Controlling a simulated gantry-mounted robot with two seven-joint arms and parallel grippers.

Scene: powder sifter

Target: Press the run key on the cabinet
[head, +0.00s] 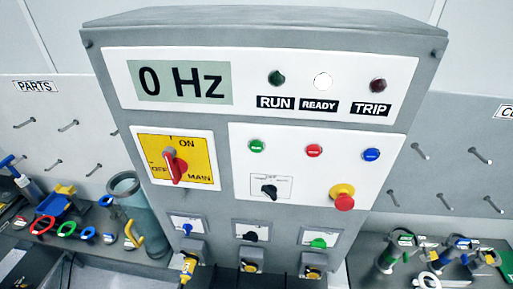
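The grey cabinet (260,32) stands upright in the middle of the head view. Its display (180,82) reads 0 Hz. The RUN lamp (276,77) is dark green, the READY lamp (323,81) glows white, and the TRIP lamp (378,85) is dark red. Below the lamps sit a green key (257,146), a red key (314,151) and a blue key (371,154); their markings are too small to read. The green key sits under the RUN label. Neither gripper is in view, and nothing covers the keys.
A red-handled main switch (174,166), a black selector (269,190) and a red mushroom button (344,199) share the cabinet front. A yellow plug (188,268) sits at the lower left socket. Benches with tools flank the cabinet; pegboards hang behind.

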